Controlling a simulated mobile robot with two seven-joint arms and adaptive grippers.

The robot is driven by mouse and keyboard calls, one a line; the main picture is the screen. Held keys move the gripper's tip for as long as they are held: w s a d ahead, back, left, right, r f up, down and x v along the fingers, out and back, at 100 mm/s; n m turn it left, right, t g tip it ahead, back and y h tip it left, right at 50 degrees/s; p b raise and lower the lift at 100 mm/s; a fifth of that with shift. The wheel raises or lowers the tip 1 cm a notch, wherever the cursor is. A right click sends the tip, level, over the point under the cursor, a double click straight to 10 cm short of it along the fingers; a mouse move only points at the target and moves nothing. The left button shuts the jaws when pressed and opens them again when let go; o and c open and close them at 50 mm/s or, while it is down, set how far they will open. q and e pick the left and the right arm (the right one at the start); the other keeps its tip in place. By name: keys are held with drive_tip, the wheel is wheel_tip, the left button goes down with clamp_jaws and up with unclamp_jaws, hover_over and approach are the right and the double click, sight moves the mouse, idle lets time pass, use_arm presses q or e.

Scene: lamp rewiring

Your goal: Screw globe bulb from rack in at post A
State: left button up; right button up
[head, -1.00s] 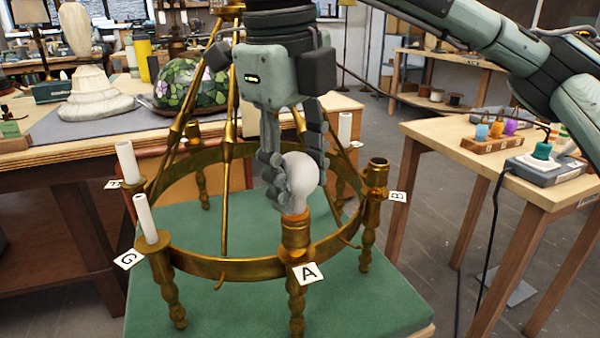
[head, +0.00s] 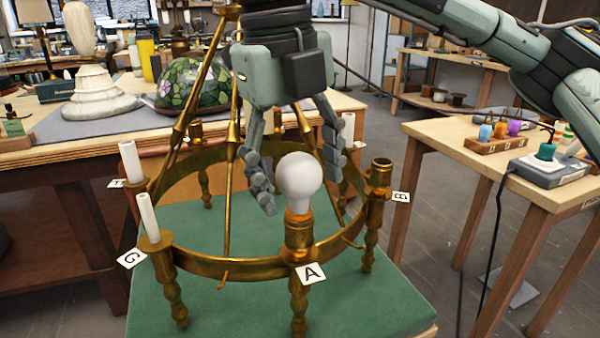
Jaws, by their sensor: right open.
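A white globe bulb (head: 299,182) stands upright in the brass socket of post A (head: 299,238), at the front of the chandelier ring. The A label (head: 311,273) hangs on the ring below it. My right gripper (head: 301,190) is open, with its fingers spread apart on the left and right of the bulb and slightly behind it. The fingers look clear of the glass. The bulb's base is hidden in the socket. My left gripper is not in view, and neither is a bulb rack that I can identify.
The brass chandelier ring (head: 200,265) stands on a green-topped table (head: 240,310). Post B's socket (head: 381,170) is empty at right. White candle sleeves stand at post G (head: 149,217) and behind it. A side table (head: 440,135) stands at right.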

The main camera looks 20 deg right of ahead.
wheel_tip(320, 180, up, 12)
drive_tip(key=a, duration=0.1)
drive_tip(key=shift+s+a, duration=0.2)
drive_tip(key=shift+a, duration=0.2)
drive_tip(key=f, duration=0.4)
drive_tip(key=d+f, duration=0.1)
drive_tip(key=f, duration=0.6)
drive_tip(key=shift+w+d+f, duration=0.15)
drive_tip(key=shift+d+f, duration=0.2)
drive_tip(key=shift+d, duration=0.05)
drive_tip(key=shift+f+n, duration=0.15)
drive_tip(key=shift+n, duration=0.25)
drive_tip(key=shift+w+d+n+t, duration=0.1)
drive_tip(key=shift+n+t, duration=0.2)
drive_tip(key=shift+n, duration=1.1)
